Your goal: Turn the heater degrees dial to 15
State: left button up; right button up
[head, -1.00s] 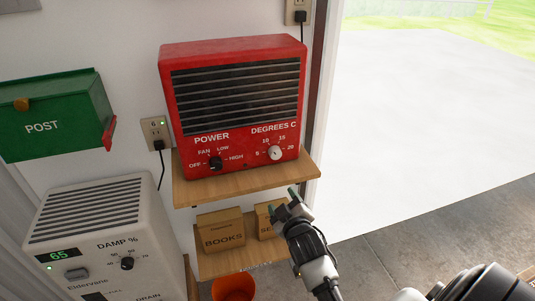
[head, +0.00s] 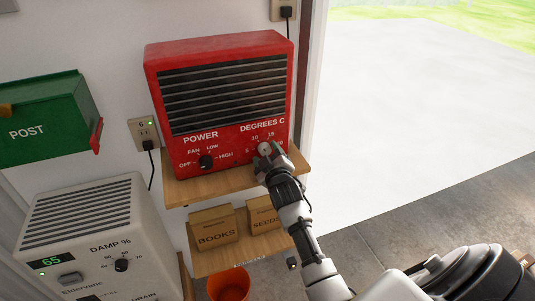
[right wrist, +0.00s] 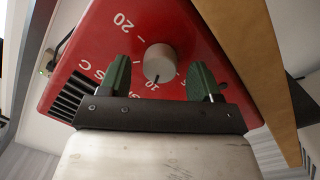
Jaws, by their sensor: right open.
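The red heater (head: 225,100) stands on a wooden shelf. Its pale round degrees dial (head: 265,149) is at the lower right of its front, and shows large in the right wrist view (right wrist: 160,61). A small dark mark at the dial's edge appears near the 10; 20 shows at upper left, and 15 is hidden or unclear behind a finger. My right gripper (right wrist: 160,78) is open, its green fingertips on either side of the dial with gaps to it. In the head view the gripper (head: 268,160) covers the dial's lower part. My left gripper is not in view.
The black power knob (head: 206,162) is left of the degrees dial. The wooden shelf (head: 190,190) juts out below the heater. Boxes (head: 214,229) stand on the lower shelf. A white dehumidifier (head: 85,215) and green post box (head: 50,120) are at left. Open doorway at right.

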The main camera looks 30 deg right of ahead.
jog(key=shift+w, duration=0.1)
jog(key=c, duration=0.9)
jog(key=m+p, duration=0.2)
jog(key=m, duration=0.3)
jog(key=shift+r+m, duration=0.1)
jog(key=shift+m, duration=0.3)
jog(key=m+p, duration=0.1)
jog(key=m, duration=0.2)
jog(key=shift+y+p, duration=0.35)
jog(key=shift+y, duration=0.05)
jog(key=shift+m+p, duration=0.3)
jog(key=shift+m, duration=0.9)
